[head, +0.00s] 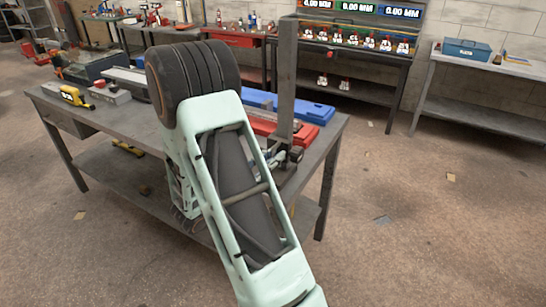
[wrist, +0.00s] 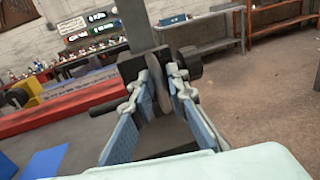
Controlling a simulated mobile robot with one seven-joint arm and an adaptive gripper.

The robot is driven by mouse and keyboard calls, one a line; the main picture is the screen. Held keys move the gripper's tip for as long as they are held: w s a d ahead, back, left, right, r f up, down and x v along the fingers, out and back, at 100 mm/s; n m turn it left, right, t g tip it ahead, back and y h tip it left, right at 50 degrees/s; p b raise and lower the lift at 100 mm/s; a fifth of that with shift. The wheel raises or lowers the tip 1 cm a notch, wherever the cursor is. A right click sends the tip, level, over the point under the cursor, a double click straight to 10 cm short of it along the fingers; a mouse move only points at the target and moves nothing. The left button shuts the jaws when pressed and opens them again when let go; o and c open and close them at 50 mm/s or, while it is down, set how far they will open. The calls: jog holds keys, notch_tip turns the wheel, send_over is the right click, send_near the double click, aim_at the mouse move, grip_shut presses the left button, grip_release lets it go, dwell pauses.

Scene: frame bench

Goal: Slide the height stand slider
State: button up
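The height stand has a tall grey upright post (head: 287,75) at the right part of the bench, and the post (wrist: 136,25) rises at the top middle of the wrist view. Its dark slider (wrist: 131,66) sits low on the post, with a black round knob sticking out (wrist: 188,66) on the right. My gripper (wrist: 159,84) is at the slider, with its two fingers either side of a grey rounded piece of it. The piece fills the gap between the fingertips, and the fingers look closed on it. In the head view my arm hides most of the gripper.
A blue case (head: 310,108) and a red case (head: 297,136) lie on the workbench (head: 325,150) beside the stand. A yellow tape measure (head: 75,96) lies at the bench's left. Open floor (head: 430,220) lies to the right.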

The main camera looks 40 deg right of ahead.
grip_shut()
notch_tip(320, 180, up, 21)
jog(key=p, duration=1.3)
jog(key=shift+r+p, duration=0.15)
jog(key=shift+p, duration=0.15)
grip_release()
jog(key=s+a, duration=0.2)
jog(key=a, duration=1)
jog(key=shift+s, duration=0.2)
